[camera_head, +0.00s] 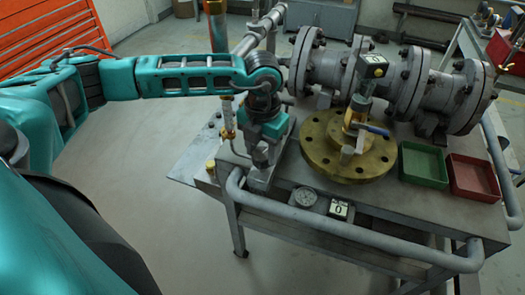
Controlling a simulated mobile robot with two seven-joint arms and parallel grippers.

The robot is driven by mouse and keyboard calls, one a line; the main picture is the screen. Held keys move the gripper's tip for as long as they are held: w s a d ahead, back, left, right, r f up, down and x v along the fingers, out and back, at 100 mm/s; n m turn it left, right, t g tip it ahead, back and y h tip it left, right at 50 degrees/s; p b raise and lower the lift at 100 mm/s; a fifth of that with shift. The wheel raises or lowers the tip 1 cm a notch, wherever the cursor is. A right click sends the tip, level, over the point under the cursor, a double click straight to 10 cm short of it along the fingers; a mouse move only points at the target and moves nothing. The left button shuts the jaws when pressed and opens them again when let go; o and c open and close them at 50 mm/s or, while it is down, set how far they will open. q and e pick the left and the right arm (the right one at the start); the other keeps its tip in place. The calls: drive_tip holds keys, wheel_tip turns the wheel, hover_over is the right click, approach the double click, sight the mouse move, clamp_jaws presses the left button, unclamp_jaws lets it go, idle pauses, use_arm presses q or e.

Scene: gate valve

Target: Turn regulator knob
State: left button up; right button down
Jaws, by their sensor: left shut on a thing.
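My left arm reaches in from the left, and my left gripper (260,174) points down at the near left corner of the workbench (300,172). It is shut on the regulator knob, which the fingers and wrist hide. A round dial gauge (304,198) sits on the bench's front edge, right of the gripper. A small display (340,209) beside the gauge reads 0. My right gripper is not in view.
A brass flange (345,160) with a blue-handled valve (372,130) stands right of the gripper. Grey flanged pipework (390,75) runs behind. A green tray (423,164) and a red tray (472,177) are at right. A tube rail (330,235) borders the front.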

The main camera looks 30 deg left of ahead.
use_arm(q)
drive_tip(key=m+b, duration=0.2)
drive_tip(key=m, duration=0.2)
drive_tip(key=shift+f+m, duration=0.1)
drive_tip(key=shift+m, duration=0.2)
drive_tip(key=m+b, duration=0.2)
drive_tip(key=shift+m, duration=0.8)
drive_tip(key=shift+m+b, duration=0.75)
drive_tip(key=shift+m, duration=0.15)
drive_tip(key=m+b, duration=0.2)
drive_tip(key=m, duration=0.1)
drive_tip(key=shift+m, duration=0.3)
drive_tip(key=m+b, duration=0.1)
drive_tip(key=m, duration=0.1)
drive_tip(key=shift+m, duration=0.3)
drive_tip(key=shift+m+b, duration=0.3)
drive_tip(key=shift+b, duration=0.05)
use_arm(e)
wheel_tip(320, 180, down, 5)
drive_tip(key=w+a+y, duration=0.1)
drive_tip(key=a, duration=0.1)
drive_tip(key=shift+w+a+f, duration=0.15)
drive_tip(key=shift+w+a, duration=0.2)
use_arm(q)
drive_tip(key=shift+r+m, duration=0.2)
drive_tip(key=shift+m, duration=0.1)
